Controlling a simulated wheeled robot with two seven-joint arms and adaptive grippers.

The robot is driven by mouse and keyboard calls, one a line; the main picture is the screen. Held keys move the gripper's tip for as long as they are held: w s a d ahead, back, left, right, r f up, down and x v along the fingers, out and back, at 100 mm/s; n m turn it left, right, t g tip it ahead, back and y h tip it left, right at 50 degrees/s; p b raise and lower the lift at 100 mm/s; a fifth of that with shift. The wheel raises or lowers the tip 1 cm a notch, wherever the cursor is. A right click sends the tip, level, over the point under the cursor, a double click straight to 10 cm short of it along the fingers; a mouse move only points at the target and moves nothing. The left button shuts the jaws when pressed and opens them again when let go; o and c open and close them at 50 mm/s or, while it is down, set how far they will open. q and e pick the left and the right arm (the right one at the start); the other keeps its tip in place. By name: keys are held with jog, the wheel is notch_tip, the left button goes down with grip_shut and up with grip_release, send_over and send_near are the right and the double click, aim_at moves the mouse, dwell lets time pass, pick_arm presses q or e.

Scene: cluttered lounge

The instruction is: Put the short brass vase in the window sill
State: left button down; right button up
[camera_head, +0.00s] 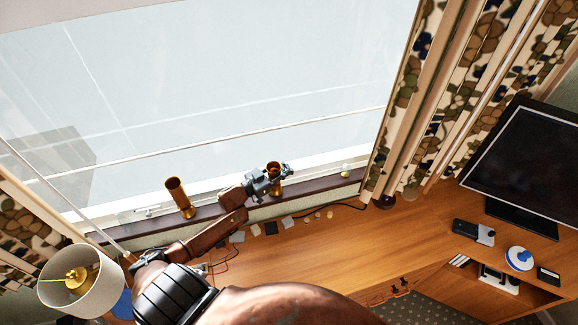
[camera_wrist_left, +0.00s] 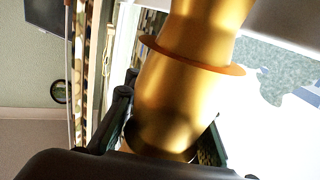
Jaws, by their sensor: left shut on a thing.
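The short brass vase (camera_head: 275,179) is at my left gripper (camera_head: 262,184) in the head view, over the dark window sill (camera_head: 322,182). In the left wrist view the vase (camera_wrist_left: 185,95) fills the middle, tilted in the picture, with the gripper fingers (camera_wrist_left: 160,128) shut around its lower part. I cannot tell whether its base touches the sill. A taller brass vase (camera_head: 180,197) stands on the sill to the left, apart from my gripper. My right gripper is not in view.
A small pale object (camera_head: 345,170) sits on the sill to the right. A wooden desk (camera_head: 350,245) runs below, with small items and a cable. A lamp (camera_head: 85,281) is at lower left, a monitor (camera_head: 525,165) at right. Patterned curtains (camera_head: 480,75) flank the window.

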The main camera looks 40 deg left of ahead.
pick_arm(q)
jog(key=shift+f, duration=0.3)
jog(key=c, duration=1.4)
grip_release()
jog(key=shift+f, duration=0.1)
